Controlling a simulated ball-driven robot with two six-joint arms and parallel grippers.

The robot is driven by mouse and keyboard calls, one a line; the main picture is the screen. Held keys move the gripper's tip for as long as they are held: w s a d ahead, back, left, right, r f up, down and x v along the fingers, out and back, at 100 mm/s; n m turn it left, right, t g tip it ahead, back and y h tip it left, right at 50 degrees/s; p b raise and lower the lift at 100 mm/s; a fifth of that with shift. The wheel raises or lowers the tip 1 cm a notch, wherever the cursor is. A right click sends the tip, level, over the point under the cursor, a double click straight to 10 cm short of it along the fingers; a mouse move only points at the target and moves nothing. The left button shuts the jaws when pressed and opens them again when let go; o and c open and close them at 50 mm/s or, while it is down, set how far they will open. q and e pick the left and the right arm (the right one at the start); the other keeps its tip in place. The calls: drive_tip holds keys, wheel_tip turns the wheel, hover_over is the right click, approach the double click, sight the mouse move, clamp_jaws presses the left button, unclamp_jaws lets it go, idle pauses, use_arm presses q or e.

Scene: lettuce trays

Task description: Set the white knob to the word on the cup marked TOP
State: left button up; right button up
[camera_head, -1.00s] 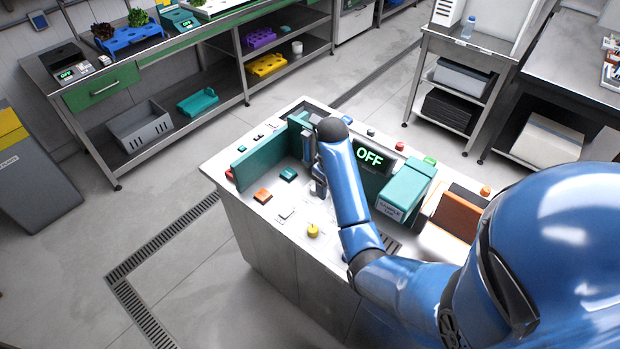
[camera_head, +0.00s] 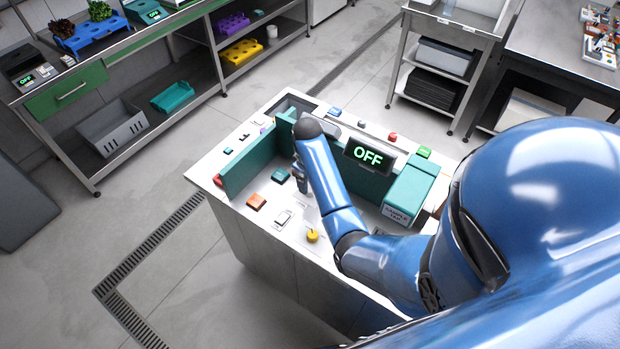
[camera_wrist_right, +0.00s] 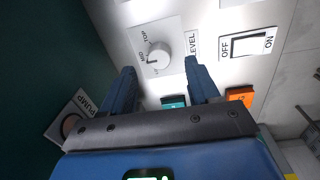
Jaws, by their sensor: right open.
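The white knob (camera_wrist_right: 159,54) sits on a pale plate in the right wrist view. TOP and MID are printed beside it, with a third word too small to read, and LEVEL stands to the right. I cannot tell exactly where its pointer aims. My right gripper (camera_wrist_right: 160,72) is open, its fingers apart on either side just below the knob; no contact shows. In the head view the right gripper (camera_head: 301,178) is over the panel, and my arm hides the knob. A small white cup (camera_head: 272,31) stands on the far shelf; any marking is unreadable. My left gripper is not in view.
A green upright panel (camera_head: 246,163) and a teal box (camera_head: 409,190) flank the arm. An OFF display (camera_head: 368,154) stands behind it. An OFF/ON switch (camera_wrist_right: 248,45), an orange button (camera_wrist_right: 240,95) and a PUMP button (camera_wrist_right: 71,124) are close by.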

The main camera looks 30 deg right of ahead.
sight(310, 189)
drive_tip(key=f, duration=0.3)
drive_tip(key=shift+w+d+f, duration=0.1)
drive_tip(key=shift+w+f, duration=0.15)
drive_tip(key=shift+f, duration=0.35)
drive_tip(key=shift+s+f, duration=0.1)
drive_tip(key=shift+f, duration=0.1)
drive_tip(key=shift+c, duration=0.2)
drive_tip(key=c, duration=1)
